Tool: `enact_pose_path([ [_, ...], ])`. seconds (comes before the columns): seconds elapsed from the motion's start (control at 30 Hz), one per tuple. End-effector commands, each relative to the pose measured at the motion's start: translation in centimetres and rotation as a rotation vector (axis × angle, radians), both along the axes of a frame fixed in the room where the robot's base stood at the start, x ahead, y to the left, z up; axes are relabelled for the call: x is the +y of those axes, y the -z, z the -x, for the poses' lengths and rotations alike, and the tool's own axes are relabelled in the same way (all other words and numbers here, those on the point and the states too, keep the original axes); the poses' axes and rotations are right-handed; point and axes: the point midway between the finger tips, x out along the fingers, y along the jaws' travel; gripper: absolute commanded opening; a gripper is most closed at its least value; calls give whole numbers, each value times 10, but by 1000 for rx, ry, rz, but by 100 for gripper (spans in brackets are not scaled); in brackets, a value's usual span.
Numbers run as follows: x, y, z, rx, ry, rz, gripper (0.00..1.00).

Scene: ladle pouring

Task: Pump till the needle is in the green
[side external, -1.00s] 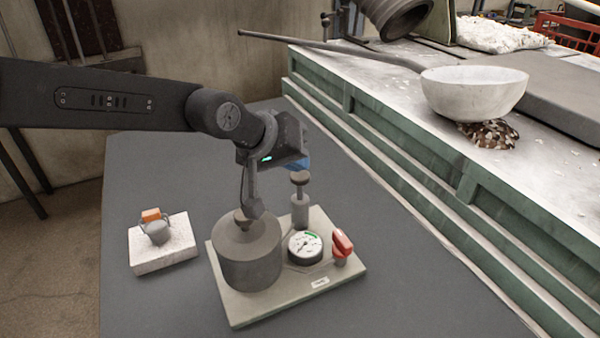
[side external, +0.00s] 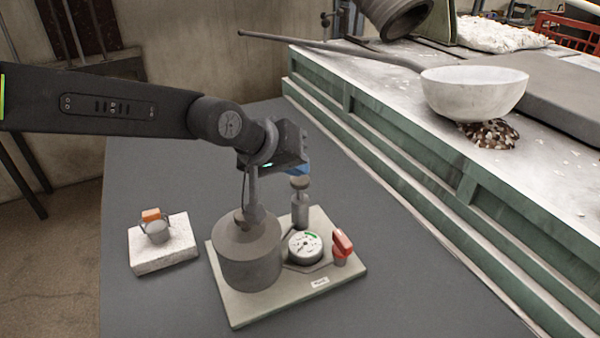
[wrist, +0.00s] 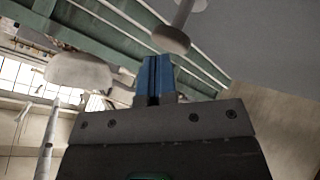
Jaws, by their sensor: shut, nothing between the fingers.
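The hand pump's plunger knob (side external: 300,183) sits on top of its upright grey barrel (side external: 300,210) on a beige base plate (side external: 250,310). The round pressure gauge (side external: 305,247) stands in front of the barrel, with a green band at its upper right; the needle is too small to read. My gripper (side external: 300,169) is shut and empty, its blue fingertips right above the knob; whether they touch it I cannot tell. In the wrist view the blue fingers (wrist: 156,78) are together, and the knob (wrist: 170,40) shows just beyond their tips.
A grey tank (side external: 247,257) and a red-handled valve (side external: 342,244) share the plate. A white block (side external: 163,258) with a small orange-topped part lies at left. A ladle (side external: 474,92) rests on the green bench at right. Bare table lies around the plate.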

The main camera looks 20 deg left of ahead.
Motion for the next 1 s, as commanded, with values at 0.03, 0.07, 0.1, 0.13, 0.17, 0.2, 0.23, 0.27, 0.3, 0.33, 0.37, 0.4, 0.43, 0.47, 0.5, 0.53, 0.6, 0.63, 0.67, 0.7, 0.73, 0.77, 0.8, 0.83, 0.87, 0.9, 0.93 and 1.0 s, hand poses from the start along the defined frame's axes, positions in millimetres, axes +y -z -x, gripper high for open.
enact_pose_path([
  [0.03,0,3,1,4,1,-2,0],
  [0.07,0,3,1,4,1,-2,0],
  [0.1,0,4,1,4,1,-3,0],
  [0.13,0,4,1,4,1,-3,0],
  [0.17,0,4,1,4,1,-3,0],
  [0.2,0,5,1,4,1,-3,0],
  [0.23,0,5,1,4,1,-3,0],
  [0.27,0,6,1,4,1,-3,0],
  [0.3,0,6,1,4,1,-3,0],
  [0.33,0,6,1,4,1,-4,0],
  [0.37,0,7,1,4,1,-4,0],
  [0.4,0,7,1,4,1,-4,0],
  [0.43,0,8,1,4,1,-4,0],
  [0.47,0,8,1,4,1,-4,0],
  [0.5,0,9,1,4,1,-4,0],
  [0.53,0,9,1,4,1,-4,0],
  [0.6,0,10,1,5,1,-4,0],
  [0.63,0,10,1,6,1,-4,0],
  [0.67,0,11,1,5,1,-5,0],
  [0.7,0,11,1,5,1,-5,0],
  [0.73,0,12,1,5,1,-5,0],
  [0.77,0,12,1,6,2,-5,0],
  [0.8,0,12,1,6,2,-5,0],
  [0.83,0,13,1,6,2,-5,0],
  [0.87,0,13,1,6,2,-5,0],
  [0.9,0,14,1,6,2,-5,0],
  [0.93,0,14,1,6,2,-5,0],
  [1.0,0,15,1,7,2,-6,0],
])
